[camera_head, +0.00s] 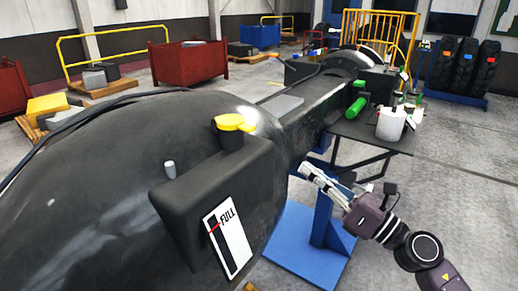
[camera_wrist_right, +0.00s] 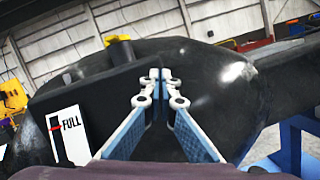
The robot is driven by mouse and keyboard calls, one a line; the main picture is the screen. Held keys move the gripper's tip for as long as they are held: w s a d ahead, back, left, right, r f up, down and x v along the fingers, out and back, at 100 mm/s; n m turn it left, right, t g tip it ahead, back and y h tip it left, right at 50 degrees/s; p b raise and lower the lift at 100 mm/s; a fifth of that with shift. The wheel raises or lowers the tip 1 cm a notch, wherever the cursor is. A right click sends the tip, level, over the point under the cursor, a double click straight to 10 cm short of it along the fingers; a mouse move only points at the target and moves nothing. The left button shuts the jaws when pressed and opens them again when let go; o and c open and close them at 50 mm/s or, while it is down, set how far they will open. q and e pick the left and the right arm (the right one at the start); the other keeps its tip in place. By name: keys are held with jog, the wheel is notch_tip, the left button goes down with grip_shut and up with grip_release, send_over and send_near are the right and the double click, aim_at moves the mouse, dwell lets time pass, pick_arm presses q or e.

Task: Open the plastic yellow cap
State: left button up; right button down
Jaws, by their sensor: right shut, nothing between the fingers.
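The yellow cap (camera_head: 230,122) sits on a short black neck on top of the black tank (camera_head: 180,185) with the FULL gauge. In the right wrist view the cap (camera_wrist_right: 119,39) shows up and left of the fingertips. My right gripper (camera_head: 304,168) is shut and empty, right of the tank and apart from the cap. Its closed fingers also show in the right wrist view (camera_wrist_right: 161,76). My left gripper is not in view.
The FULL gauge (camera_head: 229,238) is on the tank's front face. A small grey peg (camera_head: 170,169) stands on the tank left of the cap. The big black casting (camera_head: 75,185) lies behind. A table with a white canister (camera_head: 391,124) stands at the right.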

jog(key=s+a+r+n+g+y, duration=0.2)
jog(key=s+a+r+n+g, duration=0.15)
jog(key=s+r+n, duration=0.2)
jog(key=p, duration=0.5)
send_near(236, 124)
jog(key=w+a+f, duration=0.1)
jog(key=w+a, duration=0.1)
jog(key=a, duration=0.1)
jog(key=shift+w+a+f+n+t, duration=0.15)
jog(key=shift+w+n+t, duration=0.25)
jog(key=shift+w, duration=0.2)
